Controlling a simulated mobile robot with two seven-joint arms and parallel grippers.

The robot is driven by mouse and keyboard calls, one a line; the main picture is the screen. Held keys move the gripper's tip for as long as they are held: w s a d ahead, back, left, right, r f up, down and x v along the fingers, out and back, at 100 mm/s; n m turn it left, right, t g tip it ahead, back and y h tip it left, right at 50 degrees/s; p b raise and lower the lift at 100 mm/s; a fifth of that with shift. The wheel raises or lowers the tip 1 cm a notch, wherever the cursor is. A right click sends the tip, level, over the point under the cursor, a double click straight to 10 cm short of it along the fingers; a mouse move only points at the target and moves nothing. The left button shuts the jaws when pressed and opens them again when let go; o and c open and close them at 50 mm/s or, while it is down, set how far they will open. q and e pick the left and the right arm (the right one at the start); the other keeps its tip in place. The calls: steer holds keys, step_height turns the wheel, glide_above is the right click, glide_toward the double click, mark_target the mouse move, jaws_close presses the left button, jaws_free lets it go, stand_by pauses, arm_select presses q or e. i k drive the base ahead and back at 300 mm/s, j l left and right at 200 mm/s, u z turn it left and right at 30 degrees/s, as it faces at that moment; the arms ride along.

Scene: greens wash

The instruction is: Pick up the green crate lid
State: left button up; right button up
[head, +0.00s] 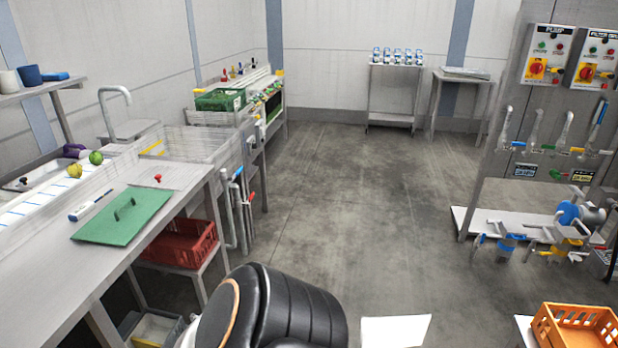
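The green crate lid (110,228) lies flat on the steel counter (55,280) at the left of the head view. It is a flat green panel with a dark raised handle (126,210) on its top. Nothing rests on it and no gripper touches it. Neither of my grippers is in view. A black rounded part at the bottom middle looks like part of my own arm.
A marker-like white and blue object (90,205) lies beside the lid. A red crate (180,246) sits on a low shelf under the counter. An orange crate (578,328) is at bottom right. A valve rack (500,130) stands right. The middle floor is clear.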

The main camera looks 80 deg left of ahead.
mark_target(118, 221)
steer(key=u, duration=3.75)
